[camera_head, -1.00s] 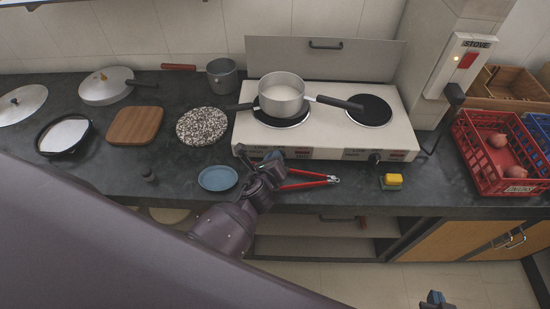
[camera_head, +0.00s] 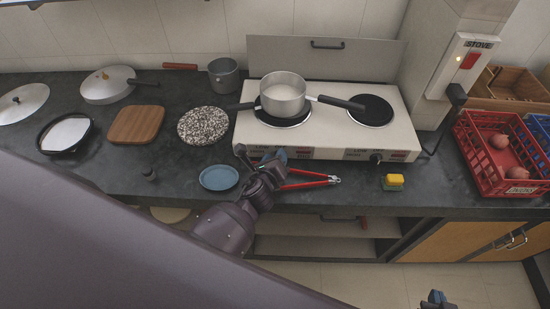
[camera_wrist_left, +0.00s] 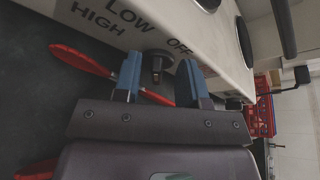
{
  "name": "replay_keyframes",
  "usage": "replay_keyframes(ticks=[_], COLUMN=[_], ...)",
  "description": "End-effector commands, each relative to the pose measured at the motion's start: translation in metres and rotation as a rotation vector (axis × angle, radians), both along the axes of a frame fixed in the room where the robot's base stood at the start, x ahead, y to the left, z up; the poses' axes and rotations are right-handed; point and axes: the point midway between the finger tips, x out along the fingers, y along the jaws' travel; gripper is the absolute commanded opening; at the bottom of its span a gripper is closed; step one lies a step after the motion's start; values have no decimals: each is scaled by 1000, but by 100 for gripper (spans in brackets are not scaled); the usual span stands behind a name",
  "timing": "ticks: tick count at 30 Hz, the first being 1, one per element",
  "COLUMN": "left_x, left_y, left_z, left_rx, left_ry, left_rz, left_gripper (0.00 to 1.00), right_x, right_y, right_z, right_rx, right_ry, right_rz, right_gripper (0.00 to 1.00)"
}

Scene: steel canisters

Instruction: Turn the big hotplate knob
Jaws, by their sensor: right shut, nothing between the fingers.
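The white hotplate (camera_head: 335,140) stands at the back of the counter, with knobs on its front. The left knob (camera_wrist_left: 157,66) shows in the left wrist view as a dark round knob below the LOW and OFF lettering; in the head view my left gripper hides it. My left gripper (camera_wrist_left: 158,80) is open, its blue fingers on either side of the knob with gaps visible; it also shows in the head view (camera_head: 268,158). The right knob (camera_head: 376,158) is free. My right gripper (camera_head: 435,298) is shut and empty at the bottom edge, away from the hotplate.
A pot (camera_head: 283,97) sits on the left plate, its handle reaching right. Red-handled pliers (camera_head: 310,178) lie just below my left gripper. A red crate (camera_head: 490,165) stands right.

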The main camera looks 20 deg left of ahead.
Motion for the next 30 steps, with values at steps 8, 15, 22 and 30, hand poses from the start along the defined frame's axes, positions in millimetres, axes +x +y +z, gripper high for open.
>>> replay_keyframes(ticks=[8,15,22,30], left_x=[-31,-72,-96,-102], left_y=[-3,-8,-11,-12], left_z=[10,23,31,33], left_rx=[1,0,0,0], left_ry=[1,1,2,1], left_rz=[-1,0,1,-1], left_gripper=[38,38,38,38], right_x=[-1,-3,-3,-3], right_y=[0,0,0,0], right_z=[3,2,2,1], right_rx=[0,0,0,0], right_ry=[1,5,7,7], right_rz=[0,-2,-2,-2], right_gripper=[0,0,0,0])
